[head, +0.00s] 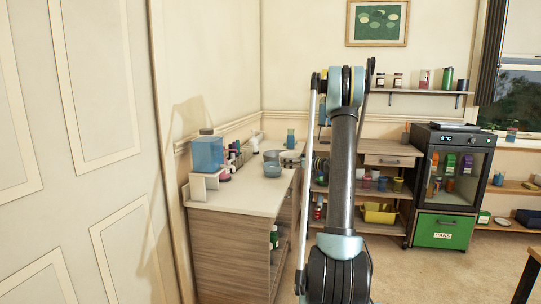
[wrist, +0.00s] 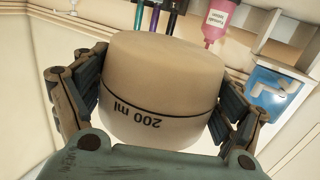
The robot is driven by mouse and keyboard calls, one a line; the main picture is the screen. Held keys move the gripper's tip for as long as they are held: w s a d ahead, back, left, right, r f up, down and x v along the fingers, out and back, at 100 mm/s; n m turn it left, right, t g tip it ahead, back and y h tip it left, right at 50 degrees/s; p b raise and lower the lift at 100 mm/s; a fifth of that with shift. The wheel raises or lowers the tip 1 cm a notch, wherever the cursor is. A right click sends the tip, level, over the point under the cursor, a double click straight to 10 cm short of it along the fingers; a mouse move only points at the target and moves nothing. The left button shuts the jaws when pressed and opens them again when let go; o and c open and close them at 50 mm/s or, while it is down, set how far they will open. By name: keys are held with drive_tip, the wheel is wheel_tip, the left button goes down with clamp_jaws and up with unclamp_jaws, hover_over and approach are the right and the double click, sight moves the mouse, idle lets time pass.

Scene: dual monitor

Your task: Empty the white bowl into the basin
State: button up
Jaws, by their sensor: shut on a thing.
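In the wrist view my gripper (wrist: 160,112) is shut on a pale round vessel (wrist: 160,75) marked "200 ml", with a finger on each side. I take it for the white bowl, though its shape is closer to a cup. The lettering is upside down in the picture. Its inside is hidden, so I cannot see any contents. In the head view my arm stands in front of the scene, and I cannot make out the gripper's fingers. A grey-blue round vessel (head: 272,171) stands on the counter; I cannot tell whether it is the basin.
The wooden counter (head: 235,197) has a bare front. A blue tank (head: 207,154) on a white stand is at its left; the tank also shows in the wrist view (wrist: 270,97), near a pink bottle (wrist: 221,20). A glass-fronted cabinet (head: 455,178) stands right.

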drive_tip(key=w+a, duration=0.4)
drive_tip(key=w, duration=0.7)
drive_tip(key=w+a+f, duration=0.1)
drive_tip(key=w+a, duration=0.3)
drive_tip(key=w, duration=0.7)
drive_tip(key=shift+w+f, duration=0.15)
drive_tip(key=shift+w, duration=0.1)
drive_tip(key=shift+w+d+r+m+g, duration=0.25)
drive_tip(key=shift+w+r+m+g, duration=0.25)
drive_tip(key=shift+w+m, duration=0.45)
